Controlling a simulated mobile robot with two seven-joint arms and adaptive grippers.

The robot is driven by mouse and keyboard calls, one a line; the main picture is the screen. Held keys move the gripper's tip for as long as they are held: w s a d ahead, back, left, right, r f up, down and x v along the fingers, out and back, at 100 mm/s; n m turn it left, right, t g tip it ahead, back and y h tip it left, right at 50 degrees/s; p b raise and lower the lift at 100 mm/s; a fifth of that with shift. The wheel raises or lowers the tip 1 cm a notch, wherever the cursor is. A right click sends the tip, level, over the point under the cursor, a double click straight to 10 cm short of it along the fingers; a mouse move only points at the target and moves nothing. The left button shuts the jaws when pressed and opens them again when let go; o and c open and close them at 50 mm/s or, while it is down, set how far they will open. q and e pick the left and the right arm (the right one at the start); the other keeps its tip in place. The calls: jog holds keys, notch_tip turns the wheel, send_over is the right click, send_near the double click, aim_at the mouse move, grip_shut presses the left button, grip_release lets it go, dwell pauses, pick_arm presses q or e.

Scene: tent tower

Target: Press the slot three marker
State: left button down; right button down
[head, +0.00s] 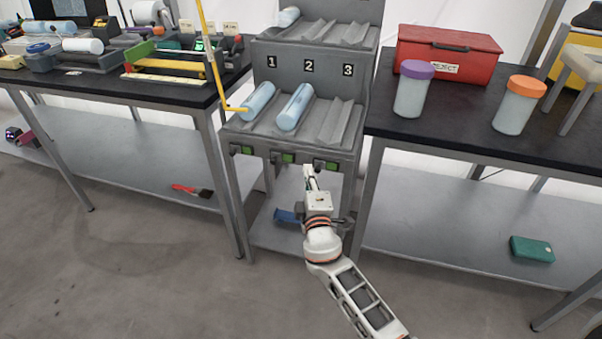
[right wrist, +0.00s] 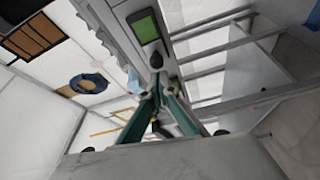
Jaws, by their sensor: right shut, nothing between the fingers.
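A grey slotted rack (head: 262,72) carries number labels 1, 2 and 3; the label 3 (head: 348,70) is on the right. Pale blue cylinders lie in slot one (head: 258,101) and slot two (head: 294,107); slot three (head: 345,122) is empty. Green-faced units line the front edge, the right one (head: 326,165) under slot three. My right gripper (head: 309,171) is shut and empty, just below that edge. In the right wrist view its fingertips (right wrist: 157,76) meet near a dark knob (right wrist: 155,60) beside a green panel (right wrist: 145,28); I cannot tell whether they touch. My left gripper is out of view.
A black table on the right holds a red box (head: 447,55), a purple-lidded jar (head: 413,89) and an orange-lidded jar (head: 519,104). The left table (head: 130,92) is crowded.

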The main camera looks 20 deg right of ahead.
aim_at(322, 164)
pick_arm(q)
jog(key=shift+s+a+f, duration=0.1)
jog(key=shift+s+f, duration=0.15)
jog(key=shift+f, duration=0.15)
pick_arm(e)
jog(key=shift+s+d+f, duration=0.1)
jog(key=shift+s+d, duration=0.05)
jog(key=shift+d, duration=0.1)
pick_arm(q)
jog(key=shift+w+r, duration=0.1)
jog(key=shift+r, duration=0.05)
pick_arm(e)
jog(key=shift+s+d, duration=0.6)
jog(key=shift+d, duration=0.25)
jog(key=shift+s+d, duration=0.55)
jog(key=shift+d, duration=0.3)
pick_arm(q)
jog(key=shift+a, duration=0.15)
